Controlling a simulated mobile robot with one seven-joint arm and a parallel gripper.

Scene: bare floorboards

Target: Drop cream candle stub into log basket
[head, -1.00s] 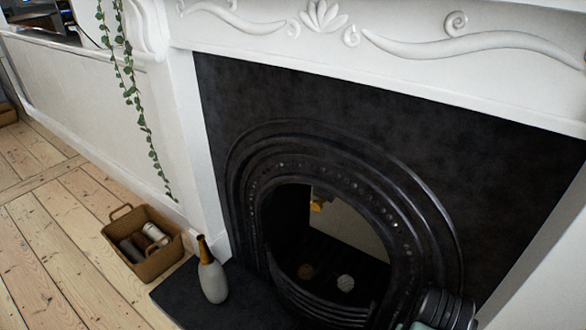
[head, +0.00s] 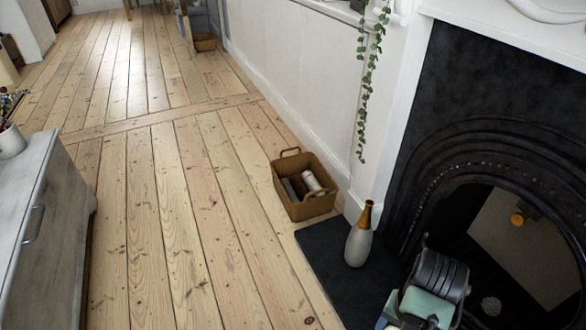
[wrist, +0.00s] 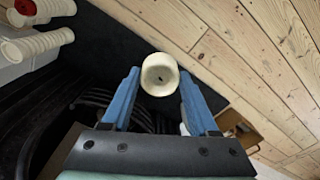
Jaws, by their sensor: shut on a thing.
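The cream candle stub (wrist: 160,74) is between the blue fingers of my gripper (wrist: 160,84) in the wrist view, its round end with a small dark wick spot facing the camera. The fingers are shut on it. In the head view, my arm's end (head: 432,296) is at the lower right before the fireplace; the fingers and stub cannot be made out there. The log basket (head: 312,209), brown with handles, stands on the floorboards left of the hearth, apart from my arm. It holds several pale and dark cylinders. A brown box-like part at right in the wrist view appears to be the basket (wrist: 247,137).
A white bottle with a gold neck (head: 358,245) stands on the dark hearth slab (head: 325,250) between the basket and my arm. A trailing plant (head: 366,85) hangs above. A grey cabinet (head: 40,220) is at far left. Floorboards left of the basket are clear.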

